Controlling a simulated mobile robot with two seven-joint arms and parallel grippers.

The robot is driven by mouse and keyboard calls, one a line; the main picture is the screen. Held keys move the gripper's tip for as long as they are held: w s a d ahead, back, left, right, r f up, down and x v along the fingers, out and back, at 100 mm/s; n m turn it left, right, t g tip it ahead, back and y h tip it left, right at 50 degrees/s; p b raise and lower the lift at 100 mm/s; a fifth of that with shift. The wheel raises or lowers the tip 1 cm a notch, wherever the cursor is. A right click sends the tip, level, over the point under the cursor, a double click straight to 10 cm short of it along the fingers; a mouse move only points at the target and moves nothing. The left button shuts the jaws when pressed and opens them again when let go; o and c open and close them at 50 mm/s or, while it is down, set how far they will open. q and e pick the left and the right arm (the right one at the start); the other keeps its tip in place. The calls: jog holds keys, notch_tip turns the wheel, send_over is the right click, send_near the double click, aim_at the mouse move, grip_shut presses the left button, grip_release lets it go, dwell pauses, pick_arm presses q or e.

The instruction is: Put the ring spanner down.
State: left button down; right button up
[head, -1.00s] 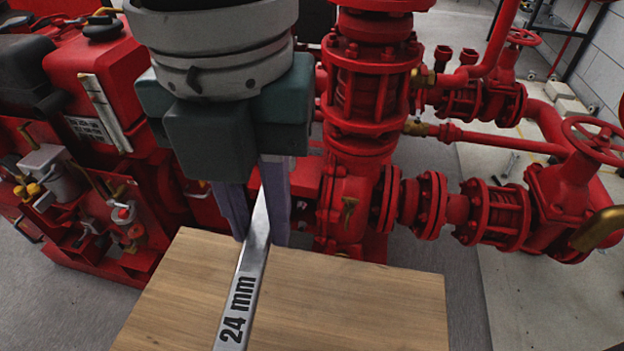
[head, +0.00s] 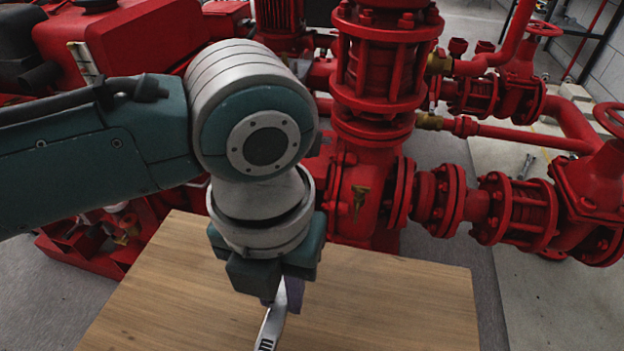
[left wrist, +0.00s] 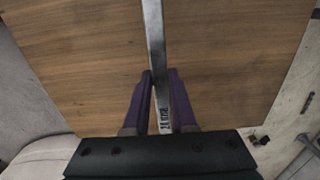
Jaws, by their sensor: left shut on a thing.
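The ring spanner (head: 271,327) is a steel bar with dark "mm" lettering, seen only in part in the head view. My left gripper (head: 285,297) is shut on it and points down over the wooden board (head: 400,300). In the left wrist view the spanner's shaft (left wrist: 154,40) runs up from between the two purple fingers (left wrist: 160,90) to the top edge. Its ring ends are out of sight. I cannot tell whether the spanner touches the wood. My right gripper is not in view.
A red pump with flanged pipes (head: 385,80) stands right behind the board. Red pipework and valves (head: 520,215) fill the right side. A red engine housing (head: 120,45) stands at the back left. The board's right half is clear.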

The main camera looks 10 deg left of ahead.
aim_at(281, 297)
pick_arm(q)
notch_tip(281, 297, down, 4)
jog(key=shift+r+b, duration=0.25)
jog(key=shift+b, duration=0.4)
jog(key=shift+r, duration=0.1)
jog(key=c, duration=0.7)
grip_release()
jog(key=shift+c, duration=0.2)
